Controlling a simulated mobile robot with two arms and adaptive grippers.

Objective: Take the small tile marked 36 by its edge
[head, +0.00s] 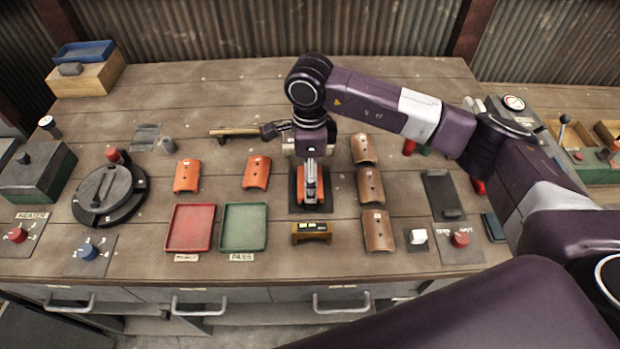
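Several curved tiles lie on the wooden bench, each with a small pale mark that is too small to read. I cannot tell which one is marked 36. Two orange tiles (187,175) (257,173) lie left of centre. Three browner tiles (363,149) (371,186) (378,231) form a column right of centre. Another orange tile (324,202) lies on a dark plate (299,207) in the middle, mostly hidden by my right gripper (311,198). That gripper points down at this tile; whether its fingers grip it is hidden. My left gripper is out of view.
A red tray (191,247) and a green tray (243,246) marked PASS lie at the front. A yellow-brown device (311,239) with a lit display stands before the plate. A wooden-handled tool (236,132) lies behind. A round black turntable (109,195) is at left.

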